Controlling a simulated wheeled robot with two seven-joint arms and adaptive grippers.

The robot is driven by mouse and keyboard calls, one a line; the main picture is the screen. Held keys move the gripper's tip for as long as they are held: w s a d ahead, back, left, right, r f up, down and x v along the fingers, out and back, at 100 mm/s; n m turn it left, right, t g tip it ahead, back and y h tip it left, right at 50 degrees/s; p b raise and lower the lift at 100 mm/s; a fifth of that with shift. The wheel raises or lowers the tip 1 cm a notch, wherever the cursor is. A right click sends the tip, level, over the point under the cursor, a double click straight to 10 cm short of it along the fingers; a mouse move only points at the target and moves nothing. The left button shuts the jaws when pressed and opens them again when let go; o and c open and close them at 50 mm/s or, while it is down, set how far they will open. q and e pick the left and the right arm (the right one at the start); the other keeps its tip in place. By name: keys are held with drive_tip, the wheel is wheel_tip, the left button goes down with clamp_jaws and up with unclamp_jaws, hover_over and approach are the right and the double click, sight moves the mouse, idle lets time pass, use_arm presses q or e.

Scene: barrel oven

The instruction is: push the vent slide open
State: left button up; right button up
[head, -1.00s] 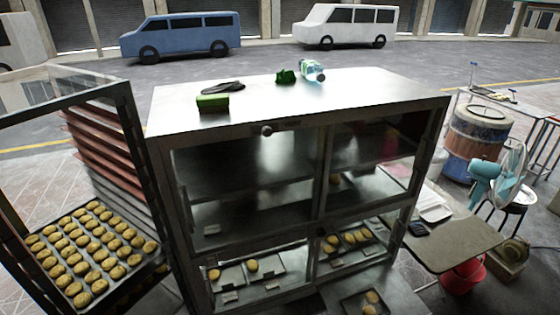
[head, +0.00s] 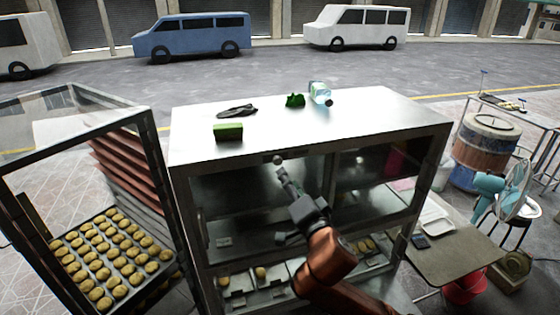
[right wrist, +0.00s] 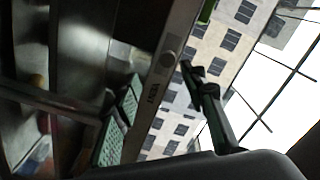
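The vent slide is a small round knob (head: 277,160) on the top front edge of the metal display case (head: 240,155), near the left end of a dark slot. In the right wrist view the knob (right wrist: 168,60) sits on the metal strip beside the lettering "VENT". My right gripper (head: 284,177) is just in front of and below the knob, pointing up at it. Its fingers look narrow from the head, and I cannot tell whether they are parted or touching the knob. A dark finger (right wrist: 200,82) shows to the right of the knob. My left gripper is out of view.
A green box (head: 228,132), a dark flat item (head: 237,111), a green bundle (head: 295,100) and a bottle (head: 320,93) lie on the case top. An open framed door (head: 160,180) and a bun tray (head: 115,258) stand at left. A table (head: 455,250) and fan (head: 505,190) stand at right.

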sight(278, 163)
drive_tip(key=p+x, duration=0.1)
drive_tip(key=x, duration=0.2)
drive_tip(key=r+x, duration=0.1)
drive_tip(key=x, duration=0.2)
drive_tip(key=shift+a+r+p, duration=0.15)
drive_tip(key=shift+a+p, duration=0.05)
drive_tip(key=shift+p, duration=0.2)
drive_tip(key=shift+w+a, duration=0.2)
drive_tip(key=shift+w, duration=0.5)
drive_tip(key=shift+c, duration=0.4)
clamp_jaws()
